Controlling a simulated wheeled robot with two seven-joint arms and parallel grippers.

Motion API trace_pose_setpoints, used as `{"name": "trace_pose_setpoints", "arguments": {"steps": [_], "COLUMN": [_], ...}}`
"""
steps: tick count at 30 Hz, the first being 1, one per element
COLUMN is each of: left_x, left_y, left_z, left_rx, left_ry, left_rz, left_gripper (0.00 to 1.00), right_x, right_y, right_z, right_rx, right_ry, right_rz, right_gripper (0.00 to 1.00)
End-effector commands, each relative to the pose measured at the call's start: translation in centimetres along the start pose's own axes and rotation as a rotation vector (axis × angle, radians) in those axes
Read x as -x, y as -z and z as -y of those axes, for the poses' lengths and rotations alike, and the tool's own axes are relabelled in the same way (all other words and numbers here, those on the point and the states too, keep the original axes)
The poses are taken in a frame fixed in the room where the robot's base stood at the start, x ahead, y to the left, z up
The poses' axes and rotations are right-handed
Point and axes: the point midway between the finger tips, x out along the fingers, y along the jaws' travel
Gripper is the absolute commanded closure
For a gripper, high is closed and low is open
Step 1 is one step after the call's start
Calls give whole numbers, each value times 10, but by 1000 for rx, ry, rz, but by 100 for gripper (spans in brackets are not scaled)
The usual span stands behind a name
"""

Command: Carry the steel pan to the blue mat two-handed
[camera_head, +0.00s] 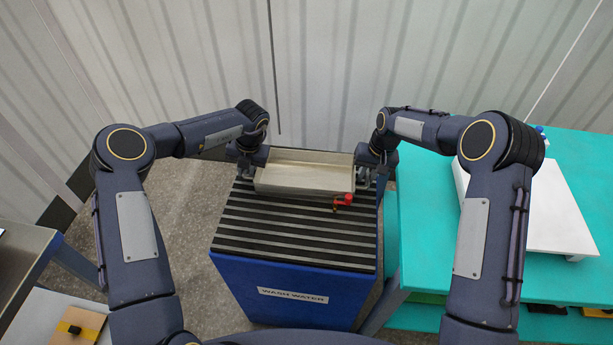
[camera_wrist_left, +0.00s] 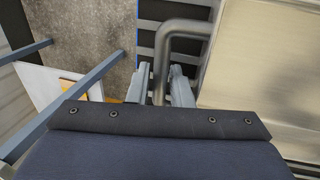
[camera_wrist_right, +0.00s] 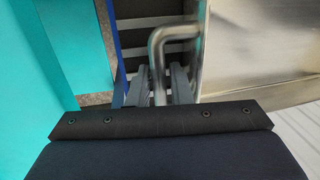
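The steel pan (camera_head: 305,177), a shallow rectangular tray, is over the far part of a dark slatted top (camera_head: 285,235). I cannot tell whether it rests there or is slightly raised. A red-handled tap (camera_head: 346,199) shows at its front right. My left gripper (camera_head: 246,172) is at the pan's left end, its fingers closely on either side of the bent handle (camera_wrist_left: 161,75). My right gripper (camera_head: 365,175) is at the right end, its fingers likewise on either side of that handle (camera_wrist_right: 157,70). No blue mat can be made out.
The slatted top belongs to a blue bin (camera_head: 250,285) labelled "WASH WATER". A teal table (camera_head: 425,220) on the right carries a white board (camera_head: 550,215). A grey metal table (camera_head: 22,255) stands at the left edge. Bare floor (camera_head: 190,215) lies left of the bin.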

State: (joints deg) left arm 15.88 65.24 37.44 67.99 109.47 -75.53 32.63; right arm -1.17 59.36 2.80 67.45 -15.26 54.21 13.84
Motion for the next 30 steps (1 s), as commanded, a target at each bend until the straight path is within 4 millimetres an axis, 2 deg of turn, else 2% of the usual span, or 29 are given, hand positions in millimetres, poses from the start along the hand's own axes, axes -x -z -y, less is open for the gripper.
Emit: {"name": "trace_pose_setpoints", "arguments": {"steps": [3, 7, 8, 20, 30], "left_x": [0, 0, 0, 4, 32], "left_y": [0, 0, 0, -1, -1], "left_z": [0, 0, 0, -1, -8], "left_rx": [0, 0, 0, 1, 1], "left_ry": [0, 0, 0, -1, -1], "left_rz": [0, 0, 0, 2, 2], "left_gripper": [82, 99, 100, 100, 100], "right_x": [0, 0, 0, 4, 32], "right_y": [0, 0, 0, 1, 1], "right_z": [0, 0, 0, 0, 5], "right_rx": [0, 0, 0, 0, 0], "right_ry": [0, 0, 0, 0, 0], "right_rz": [0, 0, 0, -2, -2], "right_gripper": [83, 100, 100, 100, 100]}}
